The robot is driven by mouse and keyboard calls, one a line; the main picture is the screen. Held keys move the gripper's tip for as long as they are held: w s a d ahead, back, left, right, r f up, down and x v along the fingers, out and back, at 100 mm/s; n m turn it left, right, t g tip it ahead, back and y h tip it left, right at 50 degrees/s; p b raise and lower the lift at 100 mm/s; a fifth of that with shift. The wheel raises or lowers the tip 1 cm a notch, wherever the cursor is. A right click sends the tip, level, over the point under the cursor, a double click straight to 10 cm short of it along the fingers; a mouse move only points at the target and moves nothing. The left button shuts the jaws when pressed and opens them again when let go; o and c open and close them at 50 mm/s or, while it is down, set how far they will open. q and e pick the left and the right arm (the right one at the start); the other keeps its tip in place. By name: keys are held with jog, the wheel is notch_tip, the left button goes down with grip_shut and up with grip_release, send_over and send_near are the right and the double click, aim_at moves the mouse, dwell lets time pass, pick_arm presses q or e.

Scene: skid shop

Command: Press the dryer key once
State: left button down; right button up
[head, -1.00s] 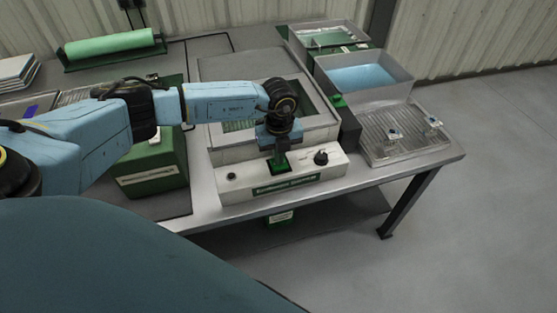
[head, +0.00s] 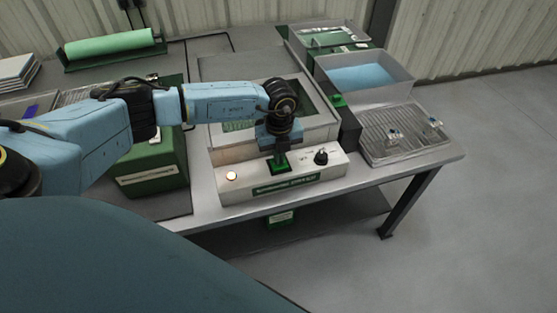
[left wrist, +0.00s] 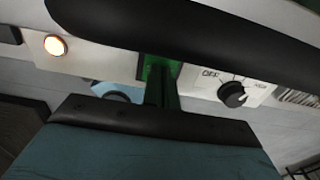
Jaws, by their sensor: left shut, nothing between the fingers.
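The control panel (head: 240,191) is a white box front on the table, with a green label strip along its face. A green key (head: 279,166) sits in its middle, and my left gripper (head: 281,160) points down onto it, shut and empty. The key also shows in the left wrist view (left wrist: 177,68), partly hidden behind the fingers. Whether the fingertips touch the key or only hover over it, I cannot tell. A round lamp (head: 231,176) at the panel's left glows orange-white, also in the left wrist view (left wrist: 55,45). My right gripper is out of view.
A black knob (head: 321,157) stands right of the key, with OFF marked beside it in the left wrist view. A green box (head: 154,181) stands left of the panel. A tray of blue liquid (head: 396,91) and a ribbed drainer (head: 375,148) are at the right.

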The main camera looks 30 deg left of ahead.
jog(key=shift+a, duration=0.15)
pick_arm(q)
jog(key=shift+r+p, duration=0.55)
notch_tip(320, 180, up, 15)
jog(key=p, duration=1.2)
jog(key=shift+p, duration=0.3)
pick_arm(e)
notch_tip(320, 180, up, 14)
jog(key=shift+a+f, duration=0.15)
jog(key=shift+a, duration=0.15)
pick_arm(q)
jog(key=shift+f, duration=0.1)
